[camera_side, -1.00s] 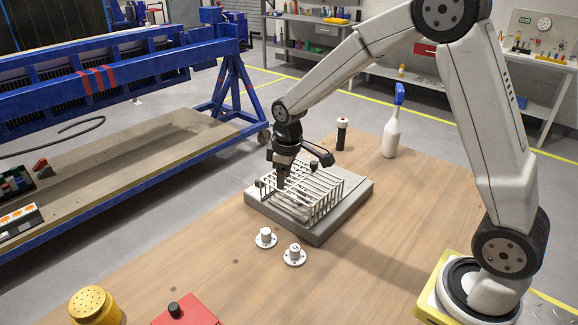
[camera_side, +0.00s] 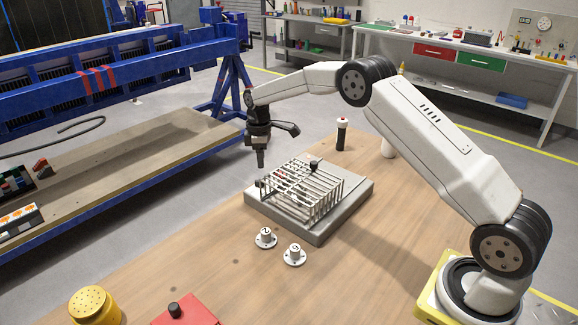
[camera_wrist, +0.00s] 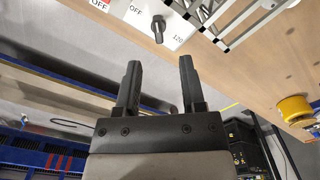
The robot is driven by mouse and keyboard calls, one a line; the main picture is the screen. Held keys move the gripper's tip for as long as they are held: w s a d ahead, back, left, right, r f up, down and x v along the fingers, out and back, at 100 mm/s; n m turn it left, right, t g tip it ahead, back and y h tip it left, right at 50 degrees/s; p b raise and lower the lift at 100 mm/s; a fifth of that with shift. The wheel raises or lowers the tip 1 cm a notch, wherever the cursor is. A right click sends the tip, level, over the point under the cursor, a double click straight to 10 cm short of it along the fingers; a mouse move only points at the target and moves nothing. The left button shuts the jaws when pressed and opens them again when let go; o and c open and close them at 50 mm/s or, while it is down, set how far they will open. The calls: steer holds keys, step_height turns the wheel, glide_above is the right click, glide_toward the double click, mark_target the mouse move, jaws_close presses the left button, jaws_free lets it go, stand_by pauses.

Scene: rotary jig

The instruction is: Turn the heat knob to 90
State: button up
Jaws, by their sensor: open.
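A dark knob (camera_wrist: 158,28) with a "120" mark beside it shows at the top of the wrist view, on a pale plate. I take it for the heat knob, but its pointer setting is not clear. In the side view a small dark knob (camera_side: 260,183) sits at the left corner of the grey jig base (camera_side: 318,235). My gripper (camera_side: 260,163) points down above that corner, apart from the knob. In the wrist view its two fingers (camera_wrist: 160,66) are spread with nothing between them.
A wire cage (camera_side: 318,195) stands on the base beside the knob. Two white flanged pieces (camera_side: 266,238) (camera_side: 294,255) lie in front. A black cylinder with a red-and-white top (camera_side: 342,134) stands behind. A yellow domed object (camera_side: 94,306) and red box (camera_side: 185,312) are at the front.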

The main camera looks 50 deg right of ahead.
steer(key=shift+w+d+f, duration=0.1)
steer(key=shift+w, duration=0.05)
steer(key=shift+f, duration=3.9)
jaws_close()
